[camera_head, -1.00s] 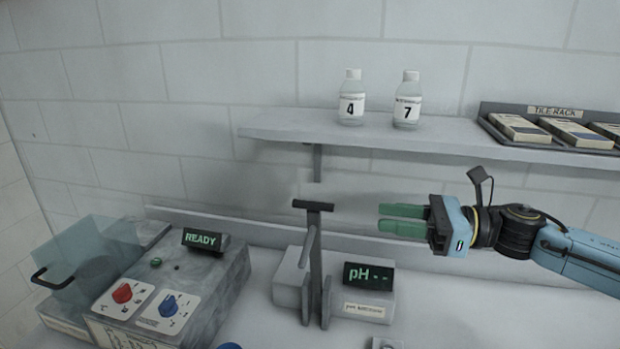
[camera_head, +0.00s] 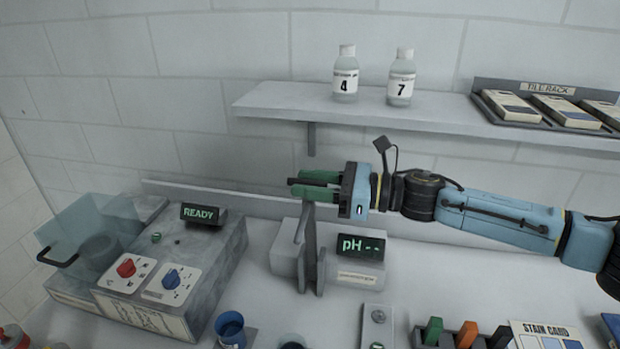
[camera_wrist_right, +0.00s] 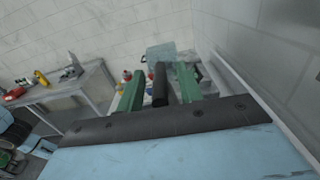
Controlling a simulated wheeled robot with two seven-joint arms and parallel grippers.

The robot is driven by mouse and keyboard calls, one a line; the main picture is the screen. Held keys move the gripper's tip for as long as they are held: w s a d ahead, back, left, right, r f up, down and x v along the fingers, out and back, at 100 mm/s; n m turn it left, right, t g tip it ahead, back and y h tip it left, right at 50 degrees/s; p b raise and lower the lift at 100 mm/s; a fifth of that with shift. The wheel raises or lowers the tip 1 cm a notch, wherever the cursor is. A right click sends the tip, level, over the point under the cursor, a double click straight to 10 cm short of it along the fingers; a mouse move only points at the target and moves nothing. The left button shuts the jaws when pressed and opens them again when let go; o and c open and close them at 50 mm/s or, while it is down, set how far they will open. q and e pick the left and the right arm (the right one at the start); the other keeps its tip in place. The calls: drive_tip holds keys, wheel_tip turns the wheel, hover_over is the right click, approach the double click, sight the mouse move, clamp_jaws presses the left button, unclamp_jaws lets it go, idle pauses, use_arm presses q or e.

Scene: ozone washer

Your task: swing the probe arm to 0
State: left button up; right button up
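The pH meter (camera_head: 357,273) stands on the bench, its dark display (camera_head: 361,246) reading "pH --". Its grey probe arm (camera_head: 309,243) stands roughly upright on the meter's left side. My right gripper (camera_head: 314,184) is at the top of the probe arm and hides most of its dark crossbar handle. In the right wrist view the handle (camera_wrist_right: 160,84) lies between the two green fingers (camera_wrist_right: 161,88), with a visible gap on each side, so the gripper is open around it. No scale or 0 mark is readable. My left gripper is not in view.
The washer unit (camera_head: 200,250) with a "READY" display and a clear lid stands left of the meter. A wall shelf (camera_head: 270,103) above holds bottles 4 (camera_head: 346,80) and 7 (camera_head: 400,85) and a tile rack (camera_head: 545,90). A blue cup (camera_head: 230,328) is in front.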

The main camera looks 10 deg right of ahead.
drive_tip(key=shift+a, duration=0.1)
clamp_jaws()
idle(0.4)
drive_tip(key=shift+s+a+f+n+b, duration=0.2)
drive_tip(key=shift+s+f+n+b, duration=0.1)
drive_tip(key=shift+s+b, duration=0.25)
drive_tip(key=s+a+f+n+b, duration=0.1)
drive_tip(key=s+f+n+b, duration=0.1)
drive_tip(key=s, duration=0.3)
drive_tip(key=s+a+f+n+b, duration=0.2)
drive_tip(key=s+f+n+b, duration=0.1)
drive_tip(key=s, duration=0.3)
drive_tip(key=shift+a+f, duration=0.25)
drive_tip(key=shift+f, duration=0.5)
drive_tip(key=shift+s, duration=0.1)
unclamp_jaws()
